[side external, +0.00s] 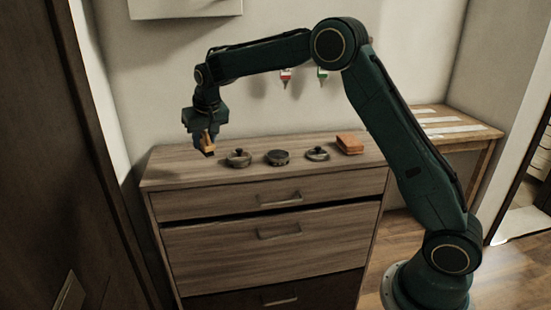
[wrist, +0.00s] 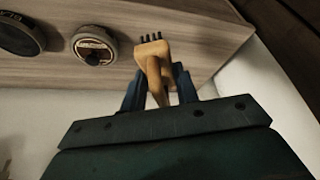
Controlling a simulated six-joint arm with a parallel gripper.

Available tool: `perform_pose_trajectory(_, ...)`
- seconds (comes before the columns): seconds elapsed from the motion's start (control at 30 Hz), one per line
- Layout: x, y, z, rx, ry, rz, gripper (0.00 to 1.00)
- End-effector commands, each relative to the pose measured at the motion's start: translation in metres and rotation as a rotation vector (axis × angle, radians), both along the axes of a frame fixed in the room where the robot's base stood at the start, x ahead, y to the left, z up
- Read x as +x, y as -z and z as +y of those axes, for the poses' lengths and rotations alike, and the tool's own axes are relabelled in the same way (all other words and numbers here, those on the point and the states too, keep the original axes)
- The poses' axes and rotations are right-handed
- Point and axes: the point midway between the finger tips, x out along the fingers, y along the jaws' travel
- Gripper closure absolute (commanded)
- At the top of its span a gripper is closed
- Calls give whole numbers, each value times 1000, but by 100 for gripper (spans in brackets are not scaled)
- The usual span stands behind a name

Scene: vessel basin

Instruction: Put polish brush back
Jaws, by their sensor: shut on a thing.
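The polish brush (side external: 208,146) has a tan wooden body and dark bristles at its lower end. My gripper (side external: 205,134) is shut on it above the left part of the dresser top. In the wrist view the brush (wrist: 154,62) stands out between the two fingers of my gripper (wrist: 158,85), its dark bristles pointing toward the dresser top (wrist: 200,35). Whether the bristles touch the top I cannot tell.
On the dresser top (side external: 175,165) stand a round tin with a knob (side external: 238,158), a dark round tin (side external: 278,157), another knobbed tin (side external: 317,154) and an orange-brown block (side external: 350,143). The front left of the top is bare. A wooden table (side external: 460,125) stands at the right.

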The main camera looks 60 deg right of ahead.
Motion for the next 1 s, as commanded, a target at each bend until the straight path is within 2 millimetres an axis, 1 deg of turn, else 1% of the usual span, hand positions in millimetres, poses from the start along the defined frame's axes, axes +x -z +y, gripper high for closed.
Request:
perform_pose_trajectory(0.03, 8, 0, -3, 0, 5, 0, 88)
perform_pose_trajectory(0.2, 27, -4, -12, 1, 19, 1, 88)
perform_pose_trajectory(0.4, 40, -7, -19, 3, 29, 0, 88)
perform_pose_trajectory(0.77, 44, -6, -21, 3, 33, 3, 88)
perform_pose_trajectory(0.87, 44, 1, -21, 3, 32, 4, 88)
perform_pose_trajectory(1.0, 44, 18, -21, 4, 33, 5, 88)
